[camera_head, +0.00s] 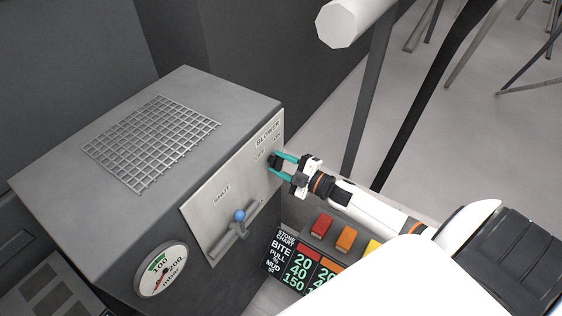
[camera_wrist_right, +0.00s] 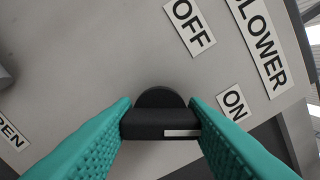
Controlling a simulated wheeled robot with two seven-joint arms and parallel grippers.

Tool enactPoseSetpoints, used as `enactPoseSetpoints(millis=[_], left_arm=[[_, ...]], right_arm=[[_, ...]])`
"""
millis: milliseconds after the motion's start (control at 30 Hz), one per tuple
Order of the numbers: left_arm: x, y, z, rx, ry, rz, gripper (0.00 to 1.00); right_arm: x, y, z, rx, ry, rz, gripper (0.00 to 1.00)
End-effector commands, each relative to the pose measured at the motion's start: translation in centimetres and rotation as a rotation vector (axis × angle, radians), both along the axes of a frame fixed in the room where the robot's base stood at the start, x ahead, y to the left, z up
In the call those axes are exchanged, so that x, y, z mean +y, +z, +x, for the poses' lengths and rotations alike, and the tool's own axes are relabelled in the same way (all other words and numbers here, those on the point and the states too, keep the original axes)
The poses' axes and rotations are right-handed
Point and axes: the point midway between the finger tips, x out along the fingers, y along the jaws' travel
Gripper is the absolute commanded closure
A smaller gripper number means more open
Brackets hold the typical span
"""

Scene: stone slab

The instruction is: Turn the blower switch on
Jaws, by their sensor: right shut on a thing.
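The blower switch is a black rotary knob (camera_wrist_right: 160,125) with a bar grip on the panel (camera_head: 225,195) of the grey machine. In the wrist view its white mark lies on the right half of the bar, pointing toward the ON label (camera_wrist_right: 233,102) rather than the OFF label (camera_wrist_right: 188,27). My right gripper (camera_head: 277,163) has its teal fingers on both sides of the bar, shut on it. In the head view the fingers and wrist partly hide the knob. My left gripper is not in view.
A blue-tipped lever (camera_head: 239,216) sits in the SHUT slot lower on the panel. A pressure gauge (camera_head: 162,270) is at the lower left. A pale bar (camera_head: 340,22) extends above.

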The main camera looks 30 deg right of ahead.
Motion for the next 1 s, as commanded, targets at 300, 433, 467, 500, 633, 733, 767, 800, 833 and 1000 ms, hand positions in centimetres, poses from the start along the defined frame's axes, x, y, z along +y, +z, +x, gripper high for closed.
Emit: enactPoseSetpoints(millis=[300, 433, 467, 500, 633, 733, 767, 800, 833, 1000], left_arm=[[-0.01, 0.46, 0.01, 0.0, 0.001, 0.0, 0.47], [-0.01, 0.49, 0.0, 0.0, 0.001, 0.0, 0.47], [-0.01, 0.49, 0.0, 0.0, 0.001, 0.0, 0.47], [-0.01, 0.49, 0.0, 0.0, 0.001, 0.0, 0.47], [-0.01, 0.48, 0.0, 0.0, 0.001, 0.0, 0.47], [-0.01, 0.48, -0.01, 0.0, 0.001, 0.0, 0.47], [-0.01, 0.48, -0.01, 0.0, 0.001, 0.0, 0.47], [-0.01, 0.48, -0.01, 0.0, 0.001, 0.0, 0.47], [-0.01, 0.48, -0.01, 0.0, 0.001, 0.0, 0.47], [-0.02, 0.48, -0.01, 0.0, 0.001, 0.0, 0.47]], right_arm=[[-0.03, -0.04, -0.02, 0.043, -0.001, 0.1, 0.83], [-0.03, -0.06, -0.01, 0.049, 0.0, 0.115, 0.83], [-0.02, -0.07, -0.01, 0.049, 0.0, 0.116, 0.83], [-0.02, -0.07, -0.01, 0.05, 0.0, 0.118, 0.83], [-0.01, -0.09, -0.02, 0.051, 0.0, 0.12, 0.83], [-0.01, -0.09, -0.02, 0.051, 0.0, 0.12, 0.83], [-0.01, -0.09, -0.03, 0.051, 0.0, 0.12, 0.83], [-0.01, -0.09, -0.03, 0.051, 0.0, 0.12, 0.83], [-0.01, -0.09, -0.03, 0.051, 0.0, 0.12, 0.59], [0.0, -0.08, -0.02, 0.051, 0.0, 0.119, 0.38]])
